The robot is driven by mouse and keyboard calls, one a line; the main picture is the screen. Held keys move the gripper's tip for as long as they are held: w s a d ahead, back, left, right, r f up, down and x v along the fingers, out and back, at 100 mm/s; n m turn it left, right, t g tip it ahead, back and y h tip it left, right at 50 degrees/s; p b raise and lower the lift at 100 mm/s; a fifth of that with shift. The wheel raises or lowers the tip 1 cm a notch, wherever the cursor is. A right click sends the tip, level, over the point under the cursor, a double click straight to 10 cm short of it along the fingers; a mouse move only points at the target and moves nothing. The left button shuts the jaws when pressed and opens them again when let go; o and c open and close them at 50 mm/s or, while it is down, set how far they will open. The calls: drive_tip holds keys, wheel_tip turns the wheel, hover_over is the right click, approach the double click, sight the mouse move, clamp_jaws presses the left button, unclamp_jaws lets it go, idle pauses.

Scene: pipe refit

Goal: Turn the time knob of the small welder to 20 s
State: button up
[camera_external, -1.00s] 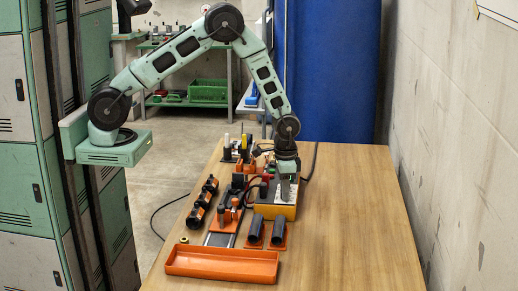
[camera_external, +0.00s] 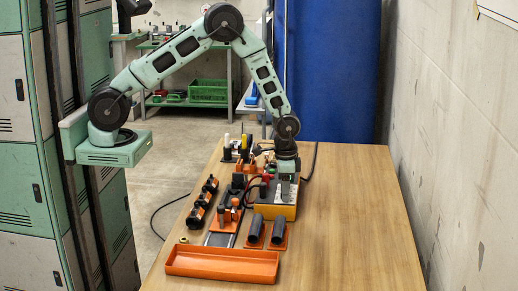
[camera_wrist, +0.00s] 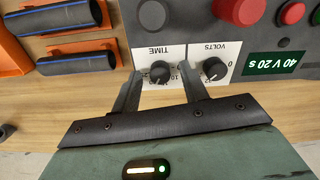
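The small welder (camera_external: 267,211) is a grey and orange box on the table, partly hidden by my gripper (camera_external: 285,188) in the external view. In the wrist view its black TIME knob (camera_wrist: 160,72) sits on a white label beside the black VOLTS knob (camera_wrist: 213,69). The right finger lies between the two knobs.
Red buttons (camera_wrist: 240,11) sit on the welder panel. Two dark pipe pieces in orange holders (camera_external: 278,230) stand in front of the welder. An orange tray (camera_external: 222,262) lies at the table's near edge. The table's right side (camera_external: 355,220) is clear.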

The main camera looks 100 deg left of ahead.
wheel_tip(320, 180, up, 17)
drive_tip(key=b, duration=0.2)
drive_tip(key=shift+r, duration=0.2)
idle(0.5)
drive_tip(key=s+a+r+n+y, duration=0.1)
drive_tip(key=s+a+r+n, duration=0.15)
drive_tip(key=s, duration=0.55)
drive_tip(key=s+a+r+n, duration=0.1)
drive_tip(key=s+a, duration=0.3)
drive_tip(key=s, duration=0.4)
drive_tip(key=s+d+n, duration=0.1)
drive_tip(key=s+n, duration=0.1)
drive_tip(key=s, duration=1.2)
drive_tip(key=shift+s+f, duration=0.2)
drive_tip(key=shift+f, duration=0.15)
